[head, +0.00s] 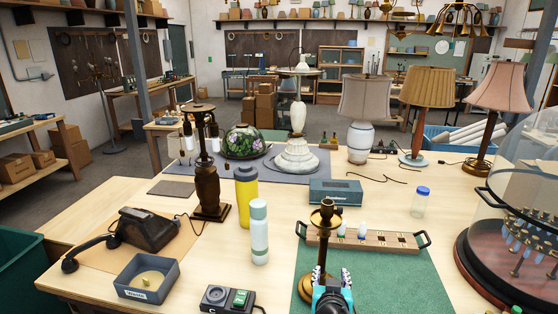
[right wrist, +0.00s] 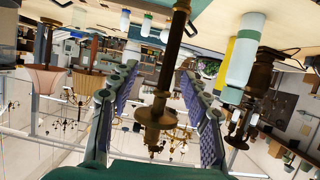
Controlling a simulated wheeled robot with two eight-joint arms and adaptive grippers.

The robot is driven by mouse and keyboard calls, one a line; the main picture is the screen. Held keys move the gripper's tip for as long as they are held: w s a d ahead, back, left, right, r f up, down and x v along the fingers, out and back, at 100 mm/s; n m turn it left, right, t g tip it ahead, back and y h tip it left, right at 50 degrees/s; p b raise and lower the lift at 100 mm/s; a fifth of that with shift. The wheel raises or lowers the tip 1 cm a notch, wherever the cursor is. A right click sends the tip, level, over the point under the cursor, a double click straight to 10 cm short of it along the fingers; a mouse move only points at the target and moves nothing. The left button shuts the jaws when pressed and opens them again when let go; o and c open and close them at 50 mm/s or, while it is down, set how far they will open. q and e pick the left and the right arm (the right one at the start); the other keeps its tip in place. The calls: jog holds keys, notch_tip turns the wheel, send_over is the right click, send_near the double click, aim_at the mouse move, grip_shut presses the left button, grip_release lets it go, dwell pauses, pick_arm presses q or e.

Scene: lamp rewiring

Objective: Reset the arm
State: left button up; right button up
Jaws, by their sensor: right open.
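My right gripper (head: 332,278) is at the bottom of the head view, in front of a brass lamp stem (head: 325,232) on a round base (head: 315,287). Its fingers are open. In the right wrist view, which looks upside down, the stem (right wrist: 171,70) shows in the gap between the two padded fingers of the open gripper (right wrist: 159,72). I cannot tell whether the stem is between the fingers or beyond them; no contact shows. My left gripper is not in view.
The lamp stands on a green mat (head: 400,290), before a wooden tray (head: 375,242) with small white bulbs. A white bottle (head: 259,235), yellow bottle (head: 246,190) and grey box (head: 147,279) are left. A glass dome (head: 525,180) stands right.

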jog(key=s+f+n+g+y, duration=0.1)
jog(key=s+f+g, duration=0.2)
jog(key=s, duration=0.6)
jog(key=s+f+n+g+y, duration=0.1)
jog(key=s+f+g+y, duration=0.1)
jog(key=s, duration=0.7)
jog(key=shift+s+a+f+n+g+y, duration=0.15)
jog(key=shift+s+f+n+g+y, duration=0.15)
jog(key=shift+s+f+n+g, duration=0.25)
jog(key=shift+w+f, duration=0.1)
jog(key=shift+w, duration=0.05)
